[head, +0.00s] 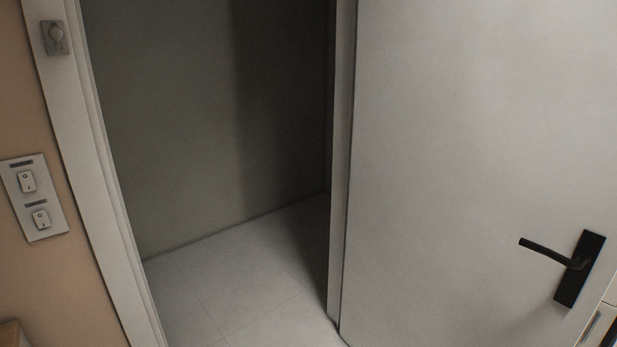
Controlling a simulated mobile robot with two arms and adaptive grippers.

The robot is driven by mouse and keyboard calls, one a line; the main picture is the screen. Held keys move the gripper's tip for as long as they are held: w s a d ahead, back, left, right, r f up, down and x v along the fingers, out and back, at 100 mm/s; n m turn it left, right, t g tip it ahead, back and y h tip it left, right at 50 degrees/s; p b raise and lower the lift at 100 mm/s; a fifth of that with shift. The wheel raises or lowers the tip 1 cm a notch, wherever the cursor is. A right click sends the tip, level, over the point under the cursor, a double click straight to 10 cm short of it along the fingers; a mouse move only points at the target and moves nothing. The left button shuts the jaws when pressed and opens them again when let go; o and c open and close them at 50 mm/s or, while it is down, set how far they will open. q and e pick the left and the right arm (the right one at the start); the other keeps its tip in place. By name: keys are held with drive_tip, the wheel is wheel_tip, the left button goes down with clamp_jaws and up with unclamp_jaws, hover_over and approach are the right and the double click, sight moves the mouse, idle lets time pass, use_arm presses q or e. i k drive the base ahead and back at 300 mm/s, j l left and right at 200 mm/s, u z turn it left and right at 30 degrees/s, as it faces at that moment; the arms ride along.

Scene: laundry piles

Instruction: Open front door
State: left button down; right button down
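A white door (450,150) fills the right side of the head view. It stands swung open, clear of the doorway at its left. A black lever handle (545,251) on a black plate (580,269) is near the door's lower right. The open doorway shows a dark grey wall (200,110) and a light tiled floor (250,285) beyond. Neither of my grippers shows in this view, and nothing is seen touching the handle.
A white door frame (85,150) borders the opening at the left, with a small metal fitting (55,38) on it. A light switch plate (34,198) is on the beige wall. A wooden edge (14,335) shows at bottom left. The visible floor in the doorway is clear.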

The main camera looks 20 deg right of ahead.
sight(481, 127)
drive_tip(key=l+z, duration=0.1)
drive_tip(key=l, duration=0.45)
drive_tip(key=l+z, duration=0.1)
drive_tip(key=l, duration=0.45)
drive_tip(key=i+l+z, duration=0.1)
drive_tip(key=l, duration=0.45)
drive_tip(key=i+l+z, duration=0.1)
drive_tip(key=l, duration=0.45)
drive_tip(key=i+l+z, duration=0.1)
drive_tip(key=l, duration=0.4)
